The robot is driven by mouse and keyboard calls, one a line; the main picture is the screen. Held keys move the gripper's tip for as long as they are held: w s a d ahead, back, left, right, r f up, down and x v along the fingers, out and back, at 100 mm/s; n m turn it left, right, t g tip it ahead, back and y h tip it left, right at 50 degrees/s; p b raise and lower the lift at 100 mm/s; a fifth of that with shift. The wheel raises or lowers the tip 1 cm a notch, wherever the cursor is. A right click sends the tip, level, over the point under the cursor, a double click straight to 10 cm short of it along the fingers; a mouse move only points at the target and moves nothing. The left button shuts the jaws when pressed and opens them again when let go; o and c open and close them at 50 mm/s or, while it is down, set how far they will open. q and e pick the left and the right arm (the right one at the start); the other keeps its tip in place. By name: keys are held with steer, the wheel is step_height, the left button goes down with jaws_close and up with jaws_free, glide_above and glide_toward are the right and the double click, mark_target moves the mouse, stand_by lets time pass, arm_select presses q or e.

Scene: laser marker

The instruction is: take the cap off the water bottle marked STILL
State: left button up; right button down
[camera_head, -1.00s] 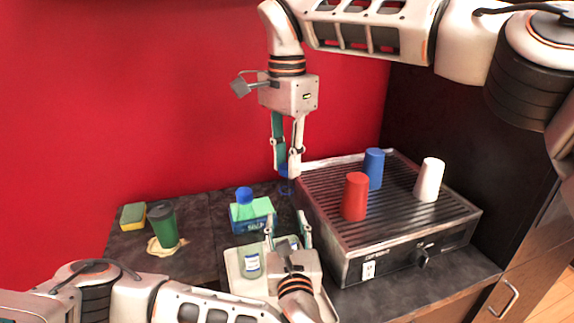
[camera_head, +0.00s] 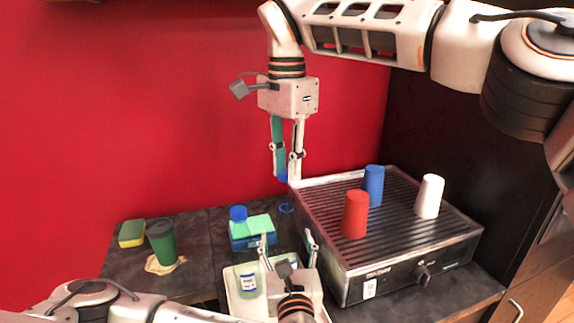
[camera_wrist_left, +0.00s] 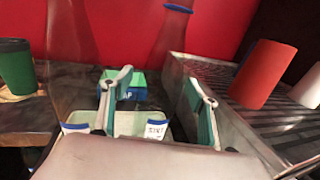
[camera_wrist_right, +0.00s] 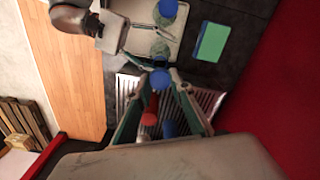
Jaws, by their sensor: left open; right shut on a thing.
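The clear STILL bottle stands upright in a white tray (camera_head: 232,305); its white label (camera_wrist_left: 156,130) shows in the left wrist view. Its bare neck has a blue ring (camera_head: 286,208). My right gripper (camera_head: 287,178) is shut on the blue cap (camera_wrist_right: 160,80) and holds it above the neck, apart from it. My left gripper (camera_head: 284,237) is open, low down, with its fingers either side of the STILL bottle. A second clear bottle (camera_head: 248,280) stands to its left in the tray, with its blue cap (camera_head: 238,213) on.
A ribbed metal machine (camera_head: 400,262) stands close on the right, bearing red (camera_head: 355,214), blue (camera_head: 374,185) and white (camera_head: 429,196) cups. A blue-green box (camera_head: 252,232) lies behind the tray. A green cup (camera_head: 162,242) and a sponge (camera_head: 131,233) are at left. Open air surrounds the right gripper's left side.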

arm_select(q)
steer(key=s+d, duration=0.1)
steer(key=s, duration=1)
steer(key=shift+s, duration=0.4)
